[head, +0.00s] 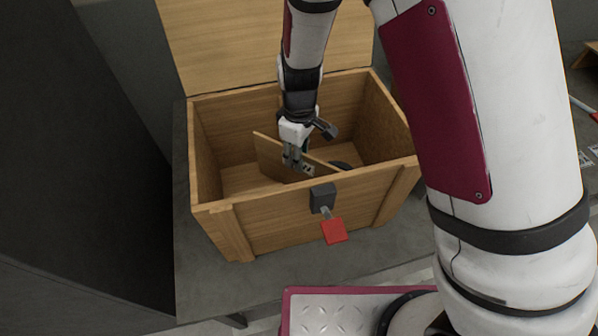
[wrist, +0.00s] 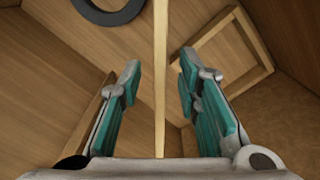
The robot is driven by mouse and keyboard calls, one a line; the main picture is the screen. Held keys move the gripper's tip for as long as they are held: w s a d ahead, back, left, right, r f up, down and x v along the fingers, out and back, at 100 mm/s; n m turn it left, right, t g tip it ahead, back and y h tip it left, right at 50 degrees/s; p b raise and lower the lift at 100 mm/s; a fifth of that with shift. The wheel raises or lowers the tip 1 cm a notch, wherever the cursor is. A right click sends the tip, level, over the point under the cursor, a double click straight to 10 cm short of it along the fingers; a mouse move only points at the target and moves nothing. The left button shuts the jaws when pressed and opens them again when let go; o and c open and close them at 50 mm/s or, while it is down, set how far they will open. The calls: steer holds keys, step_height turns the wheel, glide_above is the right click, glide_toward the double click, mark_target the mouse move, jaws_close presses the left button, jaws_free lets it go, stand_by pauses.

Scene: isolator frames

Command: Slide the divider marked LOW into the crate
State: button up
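The wooden crate (head: 265,225) stands open on a grey surface. A thin wooden divider (head: 268,155) is inside it, set at an angle to the walls, and it shows edge-on in the wrist view (wrist: 160,70). No LOW mark can be read. My gripper (head: 297,165) reaches down into the crate at the divider. In the wrist view, the fingers (wrist: 158,85) are spread on either side of the divider's edge, with a gap on both sides. The divider's lower edge is hidden in the head view.
The crate's lid (head: 270,45) is raised at the back. A black latch (head: 322,197) with a red tag (head: 333,231) is on the front wall. A dark ring (wrist: 105,10) lies inside the crate to one side of the divider. The crate walls stand close around my gripper.

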jaws_close()
steer(key=shift+r, duration=0.1)
stand_by(0.3)
